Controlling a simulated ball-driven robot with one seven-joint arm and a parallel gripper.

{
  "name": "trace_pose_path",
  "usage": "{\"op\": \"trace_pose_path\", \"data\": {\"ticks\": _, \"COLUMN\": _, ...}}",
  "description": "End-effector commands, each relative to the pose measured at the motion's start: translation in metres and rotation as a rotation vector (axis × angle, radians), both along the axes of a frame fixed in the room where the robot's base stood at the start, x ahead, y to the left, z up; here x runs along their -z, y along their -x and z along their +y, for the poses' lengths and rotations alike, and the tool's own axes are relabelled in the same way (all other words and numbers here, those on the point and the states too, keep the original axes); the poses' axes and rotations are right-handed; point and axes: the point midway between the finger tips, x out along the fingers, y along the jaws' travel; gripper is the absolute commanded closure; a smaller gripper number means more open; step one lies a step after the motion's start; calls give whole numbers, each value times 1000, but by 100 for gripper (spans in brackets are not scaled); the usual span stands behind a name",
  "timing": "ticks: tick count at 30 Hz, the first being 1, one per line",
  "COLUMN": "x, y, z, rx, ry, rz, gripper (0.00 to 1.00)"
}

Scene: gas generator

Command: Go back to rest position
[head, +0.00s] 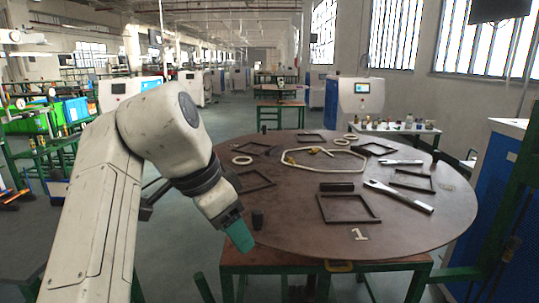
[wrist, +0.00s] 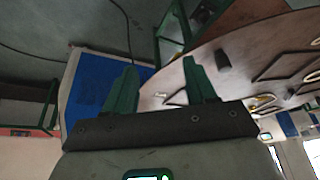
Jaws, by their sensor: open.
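My gripper (head: 239,236) hangs at the front left edge of the round brown table (head: 290,225) in the head view, its teal fingers pointing down. In the wrist view the two green fingers of my gripper (wrist: 161,78) stand apart with nothing between them. A small dark cylinder (head: 257,218) stands on the table just right of the fingers; it also shows in the wrist view (wrist: 222,61). I cannot tell how far the fingers are from the table edge.
The table carries square dark frames (head: 348,222), a wrench (head: 398,195), a black block (head: 337,187), a bent pale tube (head: 350,168) and rings (head: 242,160). A blue cabinet (head: 490,200) stands at the right. Floor is open behind the table at the left.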

Motion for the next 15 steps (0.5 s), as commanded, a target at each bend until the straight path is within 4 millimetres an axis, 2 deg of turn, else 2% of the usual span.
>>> {"op": "trace_pose_path", "data": {"ticks": 8, "x": 25, "y": -10, "z": -32, "rx": 0, "ry": 21, "rz": 3, "gripper": 44}}
{"op": "trace_pose_path", "data": {"ticks": 15, "x": 59, "y": -19, "z": -75, "rx": -14, "ry": 51, "rz": 9, "gripper": 44}}
